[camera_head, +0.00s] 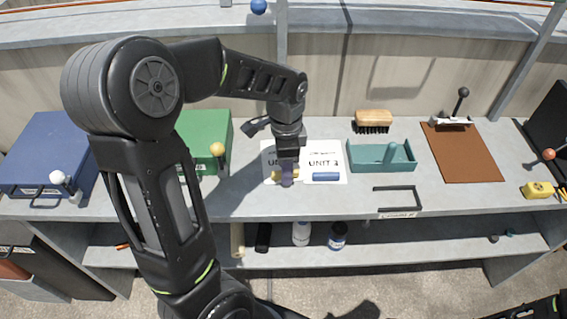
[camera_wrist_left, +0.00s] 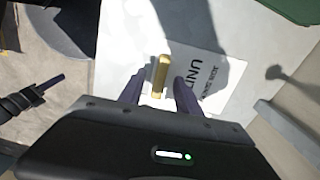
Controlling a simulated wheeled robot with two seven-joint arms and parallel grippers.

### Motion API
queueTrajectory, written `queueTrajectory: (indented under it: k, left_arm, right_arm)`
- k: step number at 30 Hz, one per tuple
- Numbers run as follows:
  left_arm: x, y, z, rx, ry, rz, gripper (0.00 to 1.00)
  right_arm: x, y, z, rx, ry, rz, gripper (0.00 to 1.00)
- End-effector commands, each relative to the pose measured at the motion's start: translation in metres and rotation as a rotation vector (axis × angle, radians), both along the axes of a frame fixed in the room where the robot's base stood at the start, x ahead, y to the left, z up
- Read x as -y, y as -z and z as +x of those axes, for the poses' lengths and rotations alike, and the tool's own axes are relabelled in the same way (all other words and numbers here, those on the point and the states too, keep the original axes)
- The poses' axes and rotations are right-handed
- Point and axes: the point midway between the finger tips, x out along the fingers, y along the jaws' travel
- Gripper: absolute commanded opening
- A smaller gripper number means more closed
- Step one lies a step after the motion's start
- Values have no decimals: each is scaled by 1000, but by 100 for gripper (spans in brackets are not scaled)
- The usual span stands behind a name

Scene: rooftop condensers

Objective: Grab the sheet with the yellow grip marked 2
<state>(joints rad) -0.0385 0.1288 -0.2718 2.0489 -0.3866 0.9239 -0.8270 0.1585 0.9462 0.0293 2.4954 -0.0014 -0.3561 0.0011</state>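A white sheet with a yellow grip (camera_head: 277,175) lies flat on the grey bench, its UNIT lettering partly hidden by my left gripper; I cannot read its number. My left gripper (camera_head: 288,182) points down over the yellow grip. In the left wrist view, my left gripper (camera_wrist_left: 159,80) is open, its two fingers apart with the yellow grip (camera_wrist_left: 160,76) between and just ahead of the tips. Bare gaps show on both sides of the grip. Another white sheet with a blue grip (camera_head: 326,176) lies to the right. My right gripper is out of view.
A green box (camera_head: 204,134) and a blue box (camera_head: 48,148) stand to the left. A teal tray (camera_head: 366,159), a brush (camera_head: 373,120) and a brown clipboard (camera_head: 465,153) are to the right. Bottles (camera_head: 301,233) stand on the lower shelf.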

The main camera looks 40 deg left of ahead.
Motion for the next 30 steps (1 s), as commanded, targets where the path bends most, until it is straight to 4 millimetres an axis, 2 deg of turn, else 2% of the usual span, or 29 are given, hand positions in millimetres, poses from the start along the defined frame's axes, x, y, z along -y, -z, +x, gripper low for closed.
queueTrajectory:
  k: [4, 21, 30]
  left_arm:
    - [0, 9, 0, 0, 0, 0, 40]
    - [0, 9, 0, 1, 0, 0, 39]
    - [0, 9, 0, 1, 0, 0, 15]
  right_arm:
    - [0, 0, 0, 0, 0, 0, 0]
    - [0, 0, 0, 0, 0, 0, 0]
    - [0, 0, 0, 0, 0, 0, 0]
